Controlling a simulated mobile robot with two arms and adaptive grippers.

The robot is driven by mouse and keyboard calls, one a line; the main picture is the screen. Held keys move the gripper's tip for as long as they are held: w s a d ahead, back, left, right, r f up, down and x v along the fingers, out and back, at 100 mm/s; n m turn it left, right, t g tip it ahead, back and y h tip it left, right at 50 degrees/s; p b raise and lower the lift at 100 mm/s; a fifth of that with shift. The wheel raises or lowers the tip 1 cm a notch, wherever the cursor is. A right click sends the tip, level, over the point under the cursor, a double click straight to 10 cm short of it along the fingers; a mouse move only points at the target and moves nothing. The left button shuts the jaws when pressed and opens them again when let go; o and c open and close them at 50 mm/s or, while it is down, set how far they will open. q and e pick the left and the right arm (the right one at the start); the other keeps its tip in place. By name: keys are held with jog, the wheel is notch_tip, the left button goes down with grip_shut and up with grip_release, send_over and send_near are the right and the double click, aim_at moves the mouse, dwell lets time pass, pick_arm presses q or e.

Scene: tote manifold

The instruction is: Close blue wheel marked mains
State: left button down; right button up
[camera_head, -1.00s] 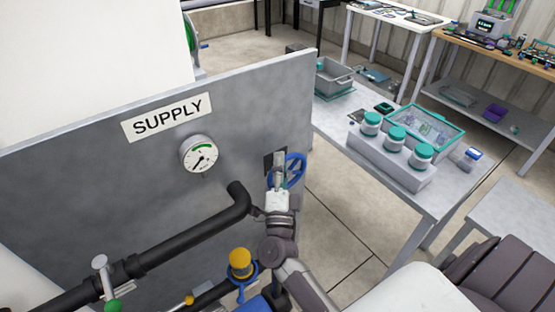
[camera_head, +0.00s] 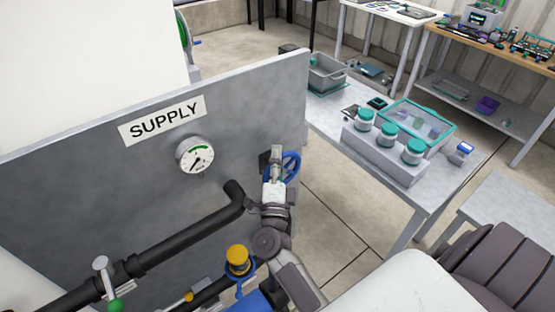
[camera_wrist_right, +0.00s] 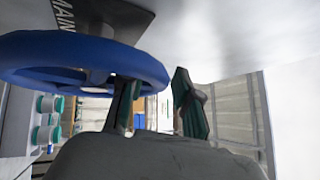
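The blue wheel (camera_head: 293,166) stands at the right edge of the grey panel, partly hidden by my right gripper (camera_head: 276,155). In the right wrist view the wheel's thick blue rim (camera_wrist_right: 85,57) crosses the upper left, with a dark plate (camera_wrist_right: 118,15) behind it showing part of the word "MAIN". My right gripper (camera_wrist_right: 158,104) has its two dark fingers apart. One finger is partly hidden under the rim and the other is just beyond the rim's right end. I cannot tell whether either touches it. My left gripper is not in view.
The grey panel (camera_head: 90,165) carries a SUPPLY label and a round gauge (camera_head: 195,155). A black pipe (camera_head: 180,238) runs below, near my right arm. A yellow-capped fitting (camera_head: 238,257) stands close by. A table (camera_head: 440,188) with jars is at the right.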

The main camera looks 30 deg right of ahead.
jog(key=shift+s+f, duration=0.1)
jog(key=shift+f, duration=0.1)
jog(key=shift+s+a+f, duration=0.15)
jog(key=shift+s+a, duration=0.05)
jog(key=v, duration=1.1)
jog(key=shift+s+a, duration=0.1)
jog(key=shift+s, duration=0.1)
